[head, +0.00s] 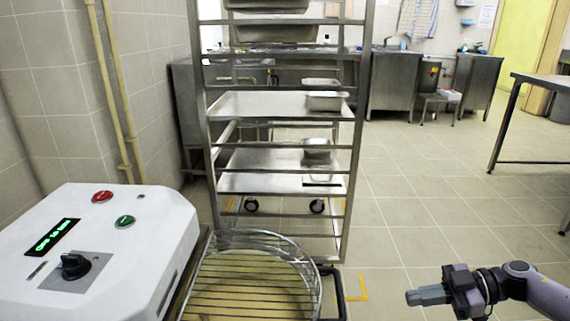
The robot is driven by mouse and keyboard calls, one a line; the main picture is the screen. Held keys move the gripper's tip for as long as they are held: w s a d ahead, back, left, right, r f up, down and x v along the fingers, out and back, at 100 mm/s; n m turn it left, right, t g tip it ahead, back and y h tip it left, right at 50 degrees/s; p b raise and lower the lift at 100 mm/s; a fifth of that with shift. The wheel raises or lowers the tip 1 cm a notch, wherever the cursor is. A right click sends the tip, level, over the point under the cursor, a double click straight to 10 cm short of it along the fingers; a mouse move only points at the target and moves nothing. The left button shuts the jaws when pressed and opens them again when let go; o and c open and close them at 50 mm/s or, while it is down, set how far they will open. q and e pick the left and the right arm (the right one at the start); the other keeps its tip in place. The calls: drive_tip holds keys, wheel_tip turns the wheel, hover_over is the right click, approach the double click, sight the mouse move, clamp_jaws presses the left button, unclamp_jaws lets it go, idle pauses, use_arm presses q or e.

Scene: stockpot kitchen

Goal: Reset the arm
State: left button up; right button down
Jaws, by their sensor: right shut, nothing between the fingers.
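My right gripper (428,296) is at the lower right of the head view, with its arm coming in from the right edge. Its fingers are together and point left, with nothing between them. It hangs over open tiled floor, apart from the wire basket and the rack. My left gripper is not in view.
A metal tray rack (357,150) on wheels stands ahead, with metal pans (327,102) on its trays. A white machine (120,230) with red and green buttons is at left. A round wire basket (315,268) is at bottom centre. A table (530,163) is at right.

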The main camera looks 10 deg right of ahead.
drive_tip(key=a+f+m+t+h, duration=0.2)
drive_tip(key=a+m+t, duration=0.3)
drive_tip(key=a+t, duration=0.75)
drive_tip(key=s+a+f+m+g+h, duration=0.3)
drive_tip(key=s+a+m+g+h, duration=0.35)
drive_tip(key=s+a+h, duration=0.35)
use_arm(q)
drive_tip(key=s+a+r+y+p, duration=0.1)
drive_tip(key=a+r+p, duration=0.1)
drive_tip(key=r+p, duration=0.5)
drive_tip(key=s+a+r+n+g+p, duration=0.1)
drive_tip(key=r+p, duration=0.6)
drive_tip(key=p, duration=1)
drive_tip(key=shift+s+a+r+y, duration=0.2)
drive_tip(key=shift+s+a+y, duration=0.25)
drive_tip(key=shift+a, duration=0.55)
use_arm(e)
drive_tip(key=s+d+r, duration=0.1)
drive_tip(key=d+r, duration=0.2)
drive_tip(key=r, duration=0.3)
drive_tip(key=s+d+r+m, duration=0.1)
drive_tip(key=s+d+r, duration=0.1)
drive_tip(key=r, duration=0.5)
drive_tip(key=shift+s+d+r+g+y, duration=0.15)
drive_tip(key=shift+s+d+g+y, duration=0.15)
drive_tip(key=shift+d, duration=0.45)
drive_tip(key=shift+m, duration=0.25)
